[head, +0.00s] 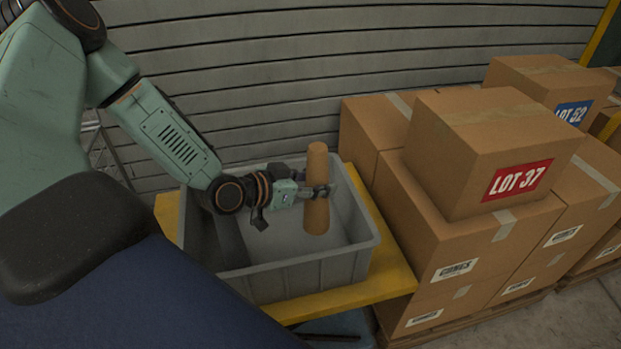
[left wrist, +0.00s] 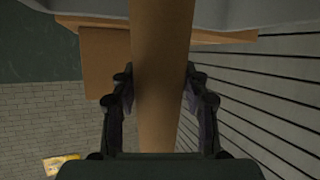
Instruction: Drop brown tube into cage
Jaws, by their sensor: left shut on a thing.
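The brown tube (head: 317,218) stands nearly upright inside the outline of a grey bin (head: 300,288). I cannot tell whether its lower end touches the bin floor. My left gripper (head: 319,192) comes in from the left and is shut around the tube's middle. In the left wrist view the tube (left wrist: 161,50) runs between both fingers of the left gripper (left wrist: 160,90). Part of a metal wire frame (head: 117,158), possibly the cage, shows at the left, mostly hidden behind my left arm. My right gripper is not in view.
The grey bin sits on a yellow platform (head: 395,277). Stacked cardboard boxes, including one marked LOT 37 (head: 490,150), stand close at the right on pallets. A grey slatted wall (head: 270,80) rises behind the bin.

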